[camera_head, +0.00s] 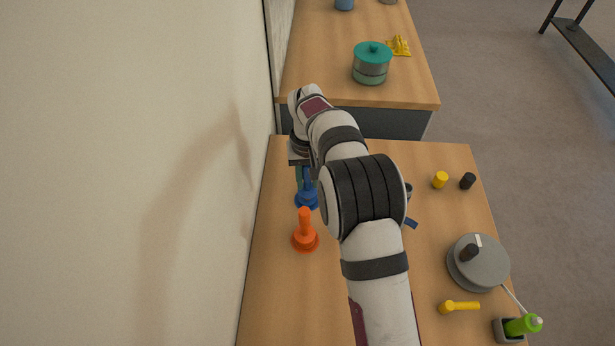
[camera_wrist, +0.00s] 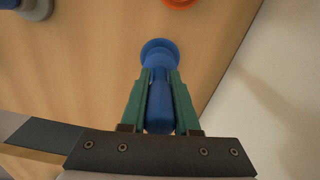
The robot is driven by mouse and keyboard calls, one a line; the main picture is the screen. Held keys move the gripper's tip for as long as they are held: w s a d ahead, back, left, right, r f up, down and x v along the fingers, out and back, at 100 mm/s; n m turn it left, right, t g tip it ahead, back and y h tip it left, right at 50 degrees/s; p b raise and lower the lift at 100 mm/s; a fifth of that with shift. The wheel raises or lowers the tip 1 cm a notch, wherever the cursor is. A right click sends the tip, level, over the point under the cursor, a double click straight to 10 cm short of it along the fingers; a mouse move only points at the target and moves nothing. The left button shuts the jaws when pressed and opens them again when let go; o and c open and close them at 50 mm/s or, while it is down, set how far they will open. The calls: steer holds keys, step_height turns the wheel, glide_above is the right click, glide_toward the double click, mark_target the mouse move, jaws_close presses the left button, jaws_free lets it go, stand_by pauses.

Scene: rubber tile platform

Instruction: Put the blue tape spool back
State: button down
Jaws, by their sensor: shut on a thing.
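The blue tape spool (camera_wrist: 159,51), as I take it, is a blue piece with a narrow body and a wide round flange. My gripper (camera_wrist: 160,80) is shut on its body, with one green finger on each side. In the head view the spool (camera_head: 307,200) is upright at the left of the near table, just behind an orange piece. My gripper (camera_head: 305,174) is above its flange and partly hidden by my wrist. I cannot tell if the flange touches the table.
The orange flanged piece (camera_head: 305,238) stands close in front. A wall runs along the left. To the right are a yellow cylinder (camera_head: 440,180), a black cylinder (camera_head: 467,181), a grey round object (camera_head: 479,264) and a green bottle (camera_head: 522,325). My arm hides the table's middle.

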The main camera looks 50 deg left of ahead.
steer(key=shift+f, duration=0.35)
steer(key=c, duration=0.6)
jaws_free()
step_height(320, 180, up, 7)
